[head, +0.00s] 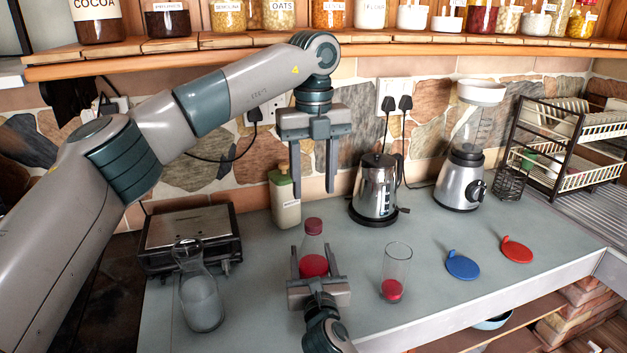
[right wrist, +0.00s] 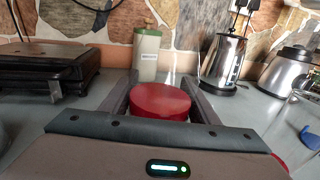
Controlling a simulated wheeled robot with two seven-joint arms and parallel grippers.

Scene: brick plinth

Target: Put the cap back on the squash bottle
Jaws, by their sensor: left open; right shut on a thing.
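The squash bottle (head: 313,266) stands on the counter, clear with red squash in its lower part. A red cap (head: 313,225) shows at its top; I cannot tell how firmly it sits. My right gripper (head: 314,258) is shut around the bottle's body from the front. In the right wrist view the bottle's red squash (right wrist: 160,101) shows between the fingers, and the cap cannot be made out. My left gripper (head: 313,194) is open and empty, pointing down above the cap, apart from it.
A glass with red drink (head: 397,273) stands right of the bottle, a carafe (head: 201,300) left. Behind are a green-topped container (head: 285,200), kettle (head: 376,188) and grill (head: 188,238). Blue (head: 462,265) and red (head: 517,249) discs lie right. A jar shelf (head: 400,46) runs above.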

